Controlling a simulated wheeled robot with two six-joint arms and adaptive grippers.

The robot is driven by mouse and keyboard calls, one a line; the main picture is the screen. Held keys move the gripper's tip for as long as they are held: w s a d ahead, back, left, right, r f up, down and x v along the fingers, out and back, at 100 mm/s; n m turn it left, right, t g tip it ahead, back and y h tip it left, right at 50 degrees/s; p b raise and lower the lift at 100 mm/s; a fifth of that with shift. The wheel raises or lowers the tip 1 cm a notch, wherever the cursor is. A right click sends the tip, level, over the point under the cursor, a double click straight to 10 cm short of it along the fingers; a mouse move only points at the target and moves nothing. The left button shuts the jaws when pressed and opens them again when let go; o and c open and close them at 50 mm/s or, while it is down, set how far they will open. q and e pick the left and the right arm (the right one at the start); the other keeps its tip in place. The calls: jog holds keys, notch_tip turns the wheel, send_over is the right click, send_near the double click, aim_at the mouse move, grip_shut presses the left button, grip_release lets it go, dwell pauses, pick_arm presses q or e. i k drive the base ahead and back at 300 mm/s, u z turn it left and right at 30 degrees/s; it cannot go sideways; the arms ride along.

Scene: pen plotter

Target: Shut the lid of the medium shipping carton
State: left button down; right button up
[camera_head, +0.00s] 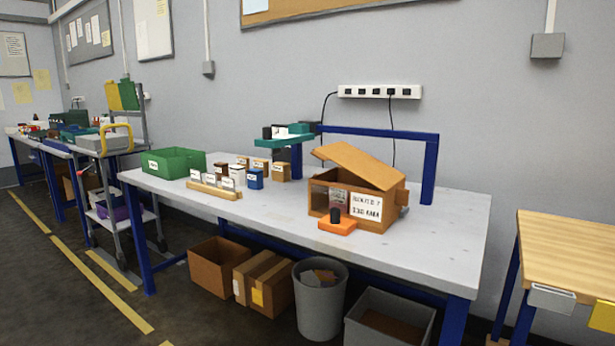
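A brown box (390,203) stands on the white table toward its right end, with a white lettered label on its front. Its lid (362,163) is tilted, raised at the left and front, so a dark gap shows beneath it. I cannot tell for sure that it is the medium shipping carton. Under the table stand an open brown carton (208,277) and another brown carton (270,290) that looks closed. Neither of my grippers is in view.
An orange block with a black knob (337,226) sits at the box's front. A blue frame (428,165) stands behind it. A green bin (174,163) and several small containers are on the table's left. The table's right end (450,225) is clear.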

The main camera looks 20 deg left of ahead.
aim_at(381, 175)
jog(key=u, duration=0.8)
jog(key=k, duration=0.1)
jog(key=z, duration=1.55)
jog(key=i, duration=1.05)
jog(key=u, duration=0.3)
